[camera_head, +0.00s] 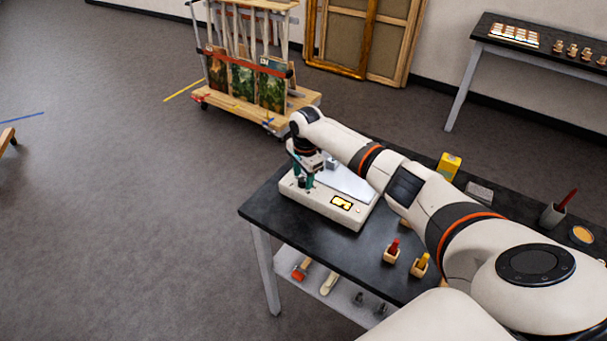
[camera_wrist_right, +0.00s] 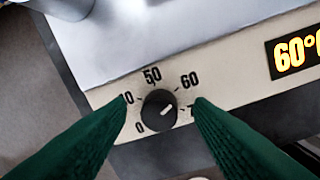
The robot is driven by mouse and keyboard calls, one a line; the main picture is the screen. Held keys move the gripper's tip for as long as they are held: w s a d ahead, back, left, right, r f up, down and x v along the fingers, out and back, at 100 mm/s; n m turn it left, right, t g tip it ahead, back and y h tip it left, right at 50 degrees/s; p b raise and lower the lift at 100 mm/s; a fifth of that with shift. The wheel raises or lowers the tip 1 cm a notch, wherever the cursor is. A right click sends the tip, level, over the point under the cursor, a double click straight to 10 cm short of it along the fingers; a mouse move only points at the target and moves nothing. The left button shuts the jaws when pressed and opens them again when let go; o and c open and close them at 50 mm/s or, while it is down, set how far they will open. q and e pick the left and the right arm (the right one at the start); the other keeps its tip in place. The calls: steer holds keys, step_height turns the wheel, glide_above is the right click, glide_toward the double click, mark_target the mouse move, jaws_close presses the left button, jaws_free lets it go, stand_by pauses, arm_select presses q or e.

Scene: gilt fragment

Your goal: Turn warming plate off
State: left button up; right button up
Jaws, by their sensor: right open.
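The warming plate (camera_head: 322,205) is a white box with a pale metal top, on the black table's left end. Its lit display (camera_head: 341,203) also shows in the right wrist view (camera_wrist_right: 297,52) and starts with 60°. In that view its round black knob (camera_wrist_right: 159,110) has a white mark pointing up and right, between 60 and a number partly hidden by a finger. The scale also shows 0 and 50. My right gripper (camera_wrist_right: 160,100) is open, its green fingers on either side of the knob, apart from it as far as I can see. My left gripper is out of view.
The black table (camera_head: 300,237) also holds small wooden holders with red and yellow tops (camera_head: 392,251), a yellow box (camera_head: 449,166) and a grey cup (camera_head: 552,213). A lower shelf (camera_head: 340,295) carries tools. A wooden cart with paintings (camera_head: 245,85) stands behind. Floor at left is mostly clear.

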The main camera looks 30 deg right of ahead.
steer(key=shift+f, duration=0.25)
steer(key=c, duration=1)
